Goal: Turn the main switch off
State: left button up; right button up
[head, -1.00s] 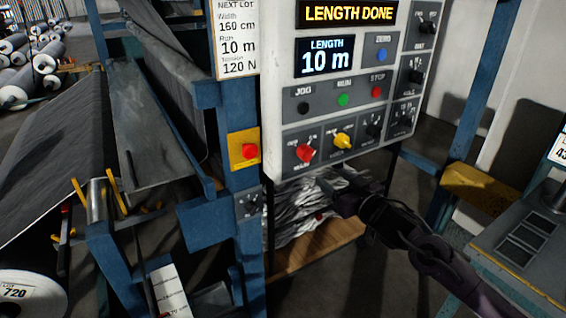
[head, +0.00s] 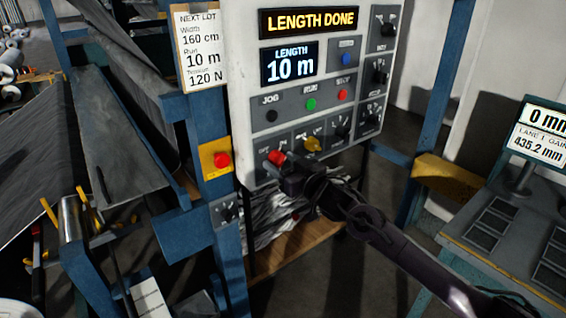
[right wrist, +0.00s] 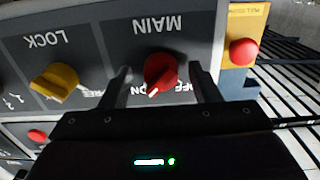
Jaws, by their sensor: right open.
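The main switch is a red knob (head: 276,157) at the lower left of the white control panel (head: 243,120). In the right wrist view, which is upside down, the red knob (right wrist: 161,70) sits by the MAIN label, its white pointer mark nearer the ON lettering than OFF. My right gripper (head: 284,170) is in front of it and partly covers it in the head view. In the right wrist view the open fingers (right wrist: 159,84) stand on either side of the knob, with visible gaps. My left gripper is not in view.
A yellow LOCK knob (head: 312,144) is beside the main switch. A red button on a yellow plate (head: 221,160) is on the blue post to the left. Green and red buttons and black knobs are above and right. A shelf (head: 290,251) lies below.

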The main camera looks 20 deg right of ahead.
jog(key=c, duration=1)
jog(key=shift+f+n, duration=0.1)
jog(key=shift+n, duration=0.2)
jog(key=shift+n+b, duration=6.25)
jog(key=shift+n, duration=2.35)
